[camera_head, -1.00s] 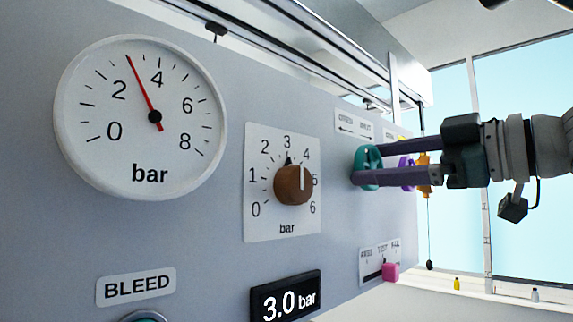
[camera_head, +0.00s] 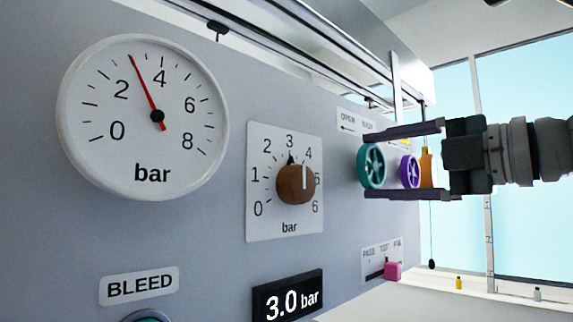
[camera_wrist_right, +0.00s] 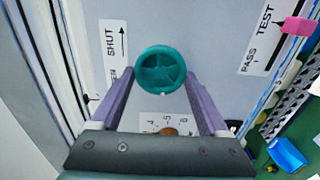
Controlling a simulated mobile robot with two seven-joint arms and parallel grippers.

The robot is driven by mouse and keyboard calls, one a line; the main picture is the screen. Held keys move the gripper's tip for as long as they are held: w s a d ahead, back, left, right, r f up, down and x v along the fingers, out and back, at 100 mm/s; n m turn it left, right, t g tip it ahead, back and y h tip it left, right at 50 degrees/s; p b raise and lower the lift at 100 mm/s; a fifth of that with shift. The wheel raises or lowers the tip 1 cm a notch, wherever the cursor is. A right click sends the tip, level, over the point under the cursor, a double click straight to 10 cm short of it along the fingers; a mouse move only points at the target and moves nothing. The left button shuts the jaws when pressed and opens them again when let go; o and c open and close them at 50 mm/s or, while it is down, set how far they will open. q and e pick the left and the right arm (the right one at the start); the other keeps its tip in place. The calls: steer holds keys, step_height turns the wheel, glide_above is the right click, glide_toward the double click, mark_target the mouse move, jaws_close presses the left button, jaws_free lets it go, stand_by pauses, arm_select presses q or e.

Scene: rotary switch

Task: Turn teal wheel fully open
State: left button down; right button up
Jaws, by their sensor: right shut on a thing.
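The teal wheel (camera_head: 371,166) is a spoked round handwheel on the grey panel, right of the brown knob. It also shows face-on in the right wrist view (camera_wrist_right: 161,72). My right gripper (camera_head: 368,165) reaches in from the right, with one purple finger at the wheel's upper edge and one at its lower edge. In the right wrist view its fingers (camera_wrist_right: 158,78) are on opposite sides of the rim, shut on the wheel across its width. A label with OPEN, SHUT and an arrow (camera_head: 355,123) is above the wheel. My left gripper is not in view.
A purple wheel (camera_head: 410,171) and an orange part (camera_head: 426,166) are just right of the teal wheel. The brown knob (camera_head: 296,185) is to its left. A pink slider (camera_head: 392,271) is below. The large gauge (camera_head: 143,116) needle points near 3; the display (camera_head: 287,296) reads 3.0 bar.

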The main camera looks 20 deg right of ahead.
steer(key=n, duration=0.4)
steer(key=shift+f+n, duration=0.15)
steer(key=shift+n, duration=0.15)
steer(key=n, duration=0.3)
steer(key=shift+d+n, duration=0.1)
steer(key=shift+n, duration=0.2)
steer(key=n, duration=0.4)
steer(key=shift+w+d+f, duration=0.1)
steer(key=shift+f, duration=0.05)
steer(key=shift+n+p, duration=0.3)
steer(key=shift+n, duration=1.4)
steer(key=o, duration=1.2)
steer(key=shift+o, duration=0.2)
steer(key=shift+d, duration=0.1)
